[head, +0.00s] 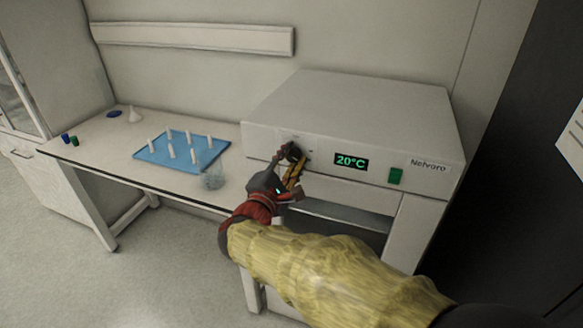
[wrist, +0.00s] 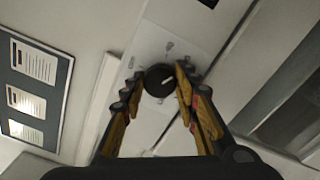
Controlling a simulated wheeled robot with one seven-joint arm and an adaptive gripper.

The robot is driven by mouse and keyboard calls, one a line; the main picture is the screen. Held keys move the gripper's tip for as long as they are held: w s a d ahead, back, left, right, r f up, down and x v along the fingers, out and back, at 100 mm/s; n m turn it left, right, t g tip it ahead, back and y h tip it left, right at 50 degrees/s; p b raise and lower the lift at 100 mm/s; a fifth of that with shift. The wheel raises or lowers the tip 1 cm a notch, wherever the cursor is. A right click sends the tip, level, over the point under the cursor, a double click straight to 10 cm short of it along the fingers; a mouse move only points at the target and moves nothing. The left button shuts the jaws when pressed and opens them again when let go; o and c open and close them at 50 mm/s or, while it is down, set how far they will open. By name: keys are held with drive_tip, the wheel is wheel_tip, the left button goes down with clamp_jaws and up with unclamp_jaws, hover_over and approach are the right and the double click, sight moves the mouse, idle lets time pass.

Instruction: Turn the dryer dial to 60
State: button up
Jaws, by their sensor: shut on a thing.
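The dryer (head: 350,110) is a white box-shaped unit at the right end of the bench. Its green display (head: 351,161) reads 20°C. The dial is a round black knob on the left of the front panel. My gripper (head: 293,158) reaches up to the panel and covers most of the dial in the head view. In the wrist view my gripper (wrist: 157,84) has its two yellow-padded fingers on either side of the dial, shut on it.
A green switch (head: 395,175) is right of the display. Left of the dryer, the bench holds a blue mat (head: 150,155) with several white pegs and a clear beaker (head: 212,179) near the front edge. A dark panel stands at the right.

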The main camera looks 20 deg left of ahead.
drive_tip(key=shift+f+m+b, duration=0.1)
drive_tip(key=shift+m+b, duration=0.2)
drive_tip(key=o, duration=1)
drive_tip(key=shift+o, duration=0.8)
drive_tip(key=s, duration=1.2)
drive_tip(key=shift+a, duration=0.45)
